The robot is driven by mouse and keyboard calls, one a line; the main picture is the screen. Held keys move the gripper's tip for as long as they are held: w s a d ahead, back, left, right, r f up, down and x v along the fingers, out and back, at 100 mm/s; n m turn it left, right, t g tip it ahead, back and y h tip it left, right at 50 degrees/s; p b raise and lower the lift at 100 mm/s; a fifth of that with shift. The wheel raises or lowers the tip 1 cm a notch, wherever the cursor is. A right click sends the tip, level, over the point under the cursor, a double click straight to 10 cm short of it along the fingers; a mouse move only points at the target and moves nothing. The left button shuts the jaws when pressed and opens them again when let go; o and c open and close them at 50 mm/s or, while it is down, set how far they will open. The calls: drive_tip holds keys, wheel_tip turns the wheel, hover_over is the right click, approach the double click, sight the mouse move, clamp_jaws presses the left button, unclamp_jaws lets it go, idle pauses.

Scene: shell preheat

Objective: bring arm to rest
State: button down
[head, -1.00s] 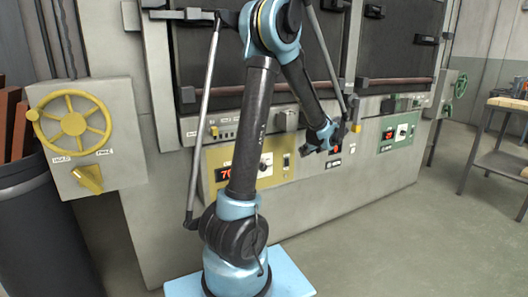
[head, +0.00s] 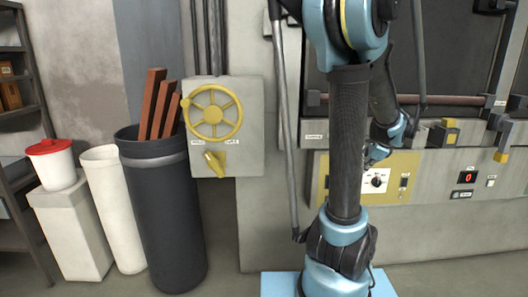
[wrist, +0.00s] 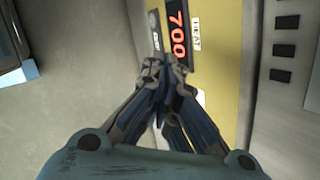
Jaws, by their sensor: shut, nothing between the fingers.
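My gripper (wrist: 163,75) is shut and empty in the wrist view. Its fingertips are over the yellow control panel, close to a red display reading 700 (wrist: 177,33); I cannot tell whether they touch the panel. The 700 display is hidden there. My arm stands upright and folds forward and down toward the panel.
A yellow handwheel (head: 212,112) and a yellow lever (head: 215,163) are on a grey box at left. A dark bin (head: 165,225) with reddish bars, a white bin (head: 112,205) and a red-lidded bucket (head: 52,165) stand farther left. Oven door bars (head: 450,100) run along the right.

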drive_tip(key=s+a+f+n+g+h, duration=0.1)
drive_tip(key=s+a+f+n, duration=0.3)
drive_tip(key=s+a+n, duration=0.6)
drive_tip(key=s+a+f+n+g+h, duration=0.1)
drive_tip(key=s+a+f+n+g, duration=0.1)
drive_tip(key=s+a+n, duration=0.7)
drive_tip(key=shift+s+a+f+n+g, duration=0.35)
drive_tip(key=shift+s+f+n, duration=0.5)
drive_tip(key=shift+s+n, duration=0.45)
drive_tip(key=shift+w+f, duration=0.2)
drive_tip(key=shift+w, duration=0.25)
drive_tip(key=shift+d, duration=0.1)
